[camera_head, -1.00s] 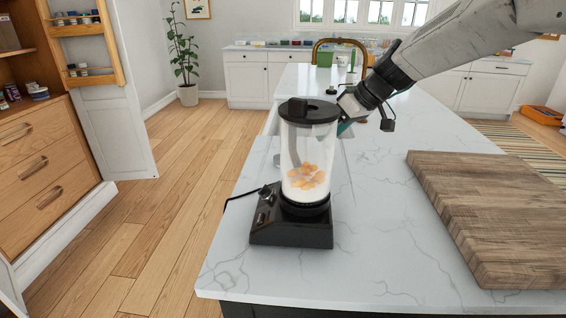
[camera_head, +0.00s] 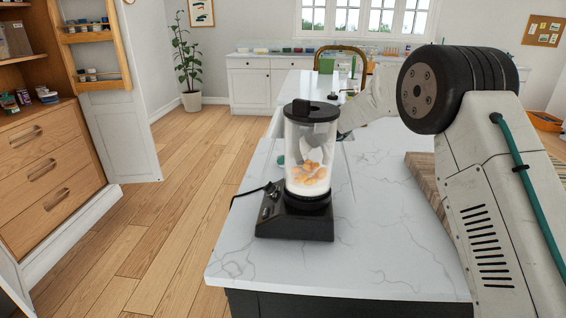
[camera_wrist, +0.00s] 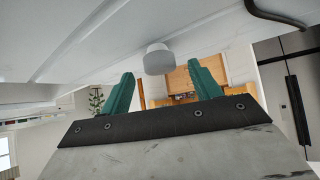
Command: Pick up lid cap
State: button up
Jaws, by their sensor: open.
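My gripper (camera_wrist: 161,68) shows in the wrist view with its two teal fingers spread and nothing between them. A small pale round piece (camera_wrist: 158,58), possibly the lid cap, sits on the white counter just beyond the fingertips, roughly centred between them. The wrist picture appears upside down. In the head view, the blender (camera_head: 306,175) stands upright on the counter with orange and white contents. Its black lid (camera_head: 312,113) has a raised black part on top. My wrist reaches behind the blender, which mostly hides my gripper there. I cannot see the pale piece in the head view.
The white counter (camera_head: 365,250) is clear in front of the blender. A wooden board (camera_head: 424,180) lies at the right, partly hidden by my arm. The blender's black cord runs off the left side of its base and also shows in the wrist view (camera_wrist: 275,16).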

jog(key=x, duration=0.3)
jog(key=shift+w+a+f, duration=0.1)
jog(key=c, duration=1.1)
jog(key=shift+o, duration=0.2)
